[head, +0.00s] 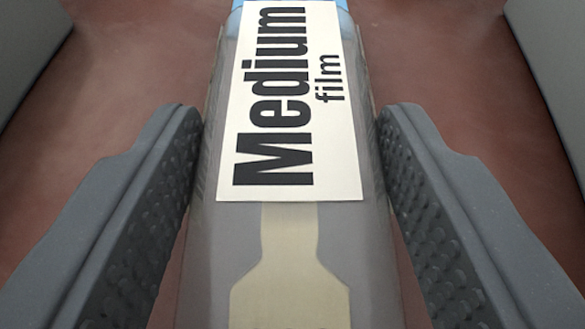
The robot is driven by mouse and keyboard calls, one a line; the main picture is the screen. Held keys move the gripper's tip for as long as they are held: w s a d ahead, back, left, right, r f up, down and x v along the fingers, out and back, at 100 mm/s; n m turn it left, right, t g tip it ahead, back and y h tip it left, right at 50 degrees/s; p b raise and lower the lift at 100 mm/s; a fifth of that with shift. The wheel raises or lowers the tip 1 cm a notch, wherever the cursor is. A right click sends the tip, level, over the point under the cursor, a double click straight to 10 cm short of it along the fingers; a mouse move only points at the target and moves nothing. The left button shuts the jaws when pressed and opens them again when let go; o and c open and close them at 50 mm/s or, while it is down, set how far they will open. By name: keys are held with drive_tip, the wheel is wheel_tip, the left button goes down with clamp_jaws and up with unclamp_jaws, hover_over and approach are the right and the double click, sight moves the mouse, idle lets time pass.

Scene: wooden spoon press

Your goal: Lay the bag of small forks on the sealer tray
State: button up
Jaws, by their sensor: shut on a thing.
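My gripper (292,118) has its two dark grey, studded fingers on either side of a long clear bag (210,240). It is shut on this bag. The bag carries a white label (337,150) reading "Medium film" in black letters. A pale, wood-coloured flat shape (290,260) shows through the film below the label, narrow at the top and wider lower down. I cannot tell whether it is a fork. A blue part (345,8) shows at the bag's far end. The near end is cut off by the frame. No sealer tray can be made out.
A reddish-brown surface (430,60) lies beneath and around the bag. Grey walls or panels rise at the upper left (25,45) and upper right (555,50). The surface between them and the fingers is bare.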

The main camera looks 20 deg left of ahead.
drive_tip(key=shift+f, duration=0.15)
drive_tip(key=o, duration=0.9)
drive_tip(key=shift+o, duration=0.2)
drive_tip(key=shift+f+b, duration=0.15)
drive_tip(key=shift+b, duration=0.5)
drive_tip(key=p+v, duration=0.4)
drive_tip(key=v, duration=1)
drive_tip(key=shift+a, duration=0.15)
